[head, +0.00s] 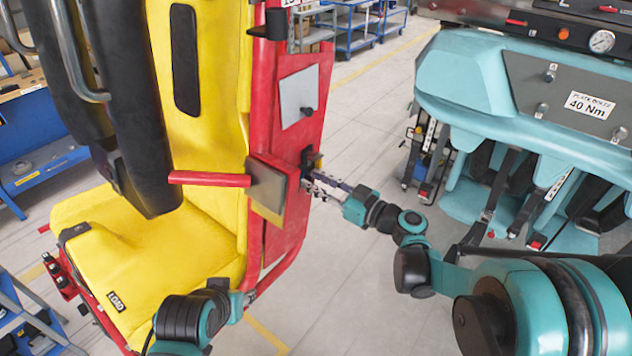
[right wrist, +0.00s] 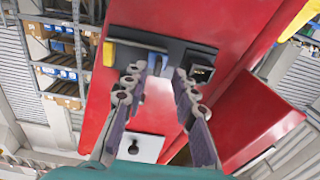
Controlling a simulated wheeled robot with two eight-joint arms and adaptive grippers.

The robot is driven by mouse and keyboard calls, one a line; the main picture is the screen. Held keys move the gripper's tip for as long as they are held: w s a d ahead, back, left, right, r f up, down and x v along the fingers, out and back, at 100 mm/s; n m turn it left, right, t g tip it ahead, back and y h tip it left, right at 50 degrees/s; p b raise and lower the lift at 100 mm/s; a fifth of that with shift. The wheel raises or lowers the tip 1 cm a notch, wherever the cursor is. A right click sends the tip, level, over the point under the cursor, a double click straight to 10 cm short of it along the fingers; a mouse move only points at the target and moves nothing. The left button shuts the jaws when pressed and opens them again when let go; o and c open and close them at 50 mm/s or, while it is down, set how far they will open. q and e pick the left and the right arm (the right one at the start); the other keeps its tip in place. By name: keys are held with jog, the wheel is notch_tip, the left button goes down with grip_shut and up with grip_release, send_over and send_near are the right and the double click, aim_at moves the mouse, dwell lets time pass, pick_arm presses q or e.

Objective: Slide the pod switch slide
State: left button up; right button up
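The pod switch slide (right wrist: 158,57) is a dark strip on the red pod side, with a yellow part at its left end and a dark square recess at its right. In the head view the dark switch (head: 311,157) is small and partly covered by my right gripper (head: 309,181). My right gripper (right wrist: 160,76) is open, its two fingertips apart in front of the strip's middle. A dark raised part shows between them; I cannot tell whether they touch it.
A red handle (head: 210,178) and a hinged plate (head: 267,190) stick out left of the switch. A grey panel with a black knob (head: 299,97) is above it. A yellow seat (head: 150,245) is at left and a teal machine (head: 470,75) at right. Floor between is clear.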

jog(key=v, duration=1.1)
jog(key=shift+s+d, duration=0.25)
jog(key=shift+a, duration=0.1)
